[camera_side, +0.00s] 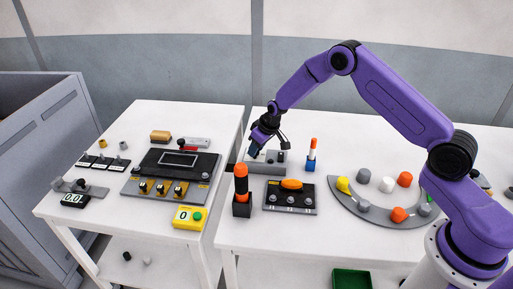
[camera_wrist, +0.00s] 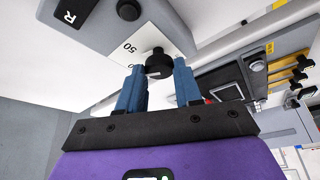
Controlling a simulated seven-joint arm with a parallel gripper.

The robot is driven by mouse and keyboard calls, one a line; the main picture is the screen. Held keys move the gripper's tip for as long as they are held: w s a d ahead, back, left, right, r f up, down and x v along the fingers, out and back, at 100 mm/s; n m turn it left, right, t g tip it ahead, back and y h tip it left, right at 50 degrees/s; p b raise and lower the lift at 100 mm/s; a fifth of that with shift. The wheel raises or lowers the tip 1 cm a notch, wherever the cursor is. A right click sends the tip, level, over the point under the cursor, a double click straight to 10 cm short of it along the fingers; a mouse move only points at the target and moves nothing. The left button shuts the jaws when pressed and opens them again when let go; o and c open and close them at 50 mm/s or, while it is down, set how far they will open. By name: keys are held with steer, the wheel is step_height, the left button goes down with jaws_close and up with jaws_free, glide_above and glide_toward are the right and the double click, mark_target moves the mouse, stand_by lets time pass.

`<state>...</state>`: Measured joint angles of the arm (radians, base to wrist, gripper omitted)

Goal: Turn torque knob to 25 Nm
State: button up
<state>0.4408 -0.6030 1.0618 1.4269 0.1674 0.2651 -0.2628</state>
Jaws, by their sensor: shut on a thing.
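My gripper (camera_side: 254,150) points down at a grey box (camera_side: 262,167) near the left end of the right-hand table. In the wrist view its two blue fingers (camera_wrist: 159,74) are shut on a black torque knob (camera_wrist: 157,62), one finger on each side. The knob sits in front of a white scale plate (camera_wrist: 143,40) with the number 50 readable. Other scale marks are partly hidden by the knob and fingers. I cannot tell which value the knob points to. In the side view the gripper hides the knob.
A second dark knob (camera_side: 282,156) stands on the same box. A blue holder with an orange-topped tool (camera_side: 312,152) is to the right. A black-and-orange tool (camera_side: 241,182) stands in front, beside a panel with an orange part (camera_side: 291,184). A gap separates the tables.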

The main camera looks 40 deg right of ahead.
steer(key=n, duration=0.2)
steer(key=n+y, duration=0.1)
steer(key=n, duration=0.1)
steer(key=shift+d+g+y, duration=0.2)
steer(key=shift+g+y, duration=0.1)
steer(key=n+g+y, duration=0.1)
steer(key=n, duration=0.2)
steer(key=shift+w+n, duration=0.15)
steer(key=shift+n, duration=0.15)
steer(key=n+g, duration=0.1)
steer(key=n, duration=0.3)
steer(key=shift+w+d+g+y, duration=0.1)
steer(key=shift+w+g+y, duration=0.1)
steer(key=shift+g+y, duration=0.15)
steer(key=shift+w+n+g, duration=0.1)
steer(key=shift+n+g, duration=0.65)
steer(key=shift+n, duration=1.25)
steer(key=shift+d, duration=0.1)
steer(key=o, duration=1)
steer(key=shift+o, duration=0.2)
steer(key=v, duration=1.7)
steer(key=shift+r, duration=0.2)
